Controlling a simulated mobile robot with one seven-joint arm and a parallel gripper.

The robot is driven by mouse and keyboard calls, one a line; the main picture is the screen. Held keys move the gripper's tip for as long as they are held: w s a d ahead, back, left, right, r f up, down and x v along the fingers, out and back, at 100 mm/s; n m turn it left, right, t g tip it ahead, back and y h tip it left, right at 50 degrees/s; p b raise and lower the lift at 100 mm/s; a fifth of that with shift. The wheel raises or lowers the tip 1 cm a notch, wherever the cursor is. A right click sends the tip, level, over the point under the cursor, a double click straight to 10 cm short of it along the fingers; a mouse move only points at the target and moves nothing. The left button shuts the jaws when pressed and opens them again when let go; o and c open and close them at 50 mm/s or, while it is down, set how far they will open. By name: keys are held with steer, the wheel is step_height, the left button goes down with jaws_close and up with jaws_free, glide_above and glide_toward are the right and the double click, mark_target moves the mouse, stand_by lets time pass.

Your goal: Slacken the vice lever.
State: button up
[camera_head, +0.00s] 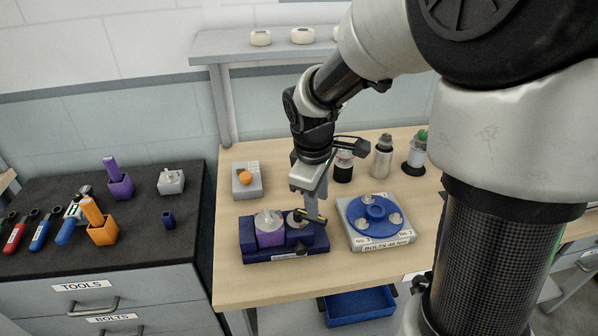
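The dark blue vice (318,240) sits near the front left of the wooden table. A purple block (270,238) with a light grey metal piece on top is in its left part. The vice lever (312,218), a dark bar with yellow on it, lies at the right of the vice top, beside a round grey part. My gripper (313,206) points down right above the lever, at or very close to it. Its fingers are small and overlap in this view, so I cannot tell their gap or whether they touch the lever.
A blue disc on a grey bolt tray (357,243) stands close right of the vice. Bottles (382,157) stand behind it. A grey block with an orange knob (246,184) is at the back left. The dark tool bench (140,240) is left, across a gap.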

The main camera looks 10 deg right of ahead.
steer(key=f, duration=0.4)
steer(key=w+f+b, duration=0.1)
steer(key=f, duration=0.1)
steer(key=shift+d+f, duration=0.25)
steer(key=shift+d, duration=0.05)
jaws_close()
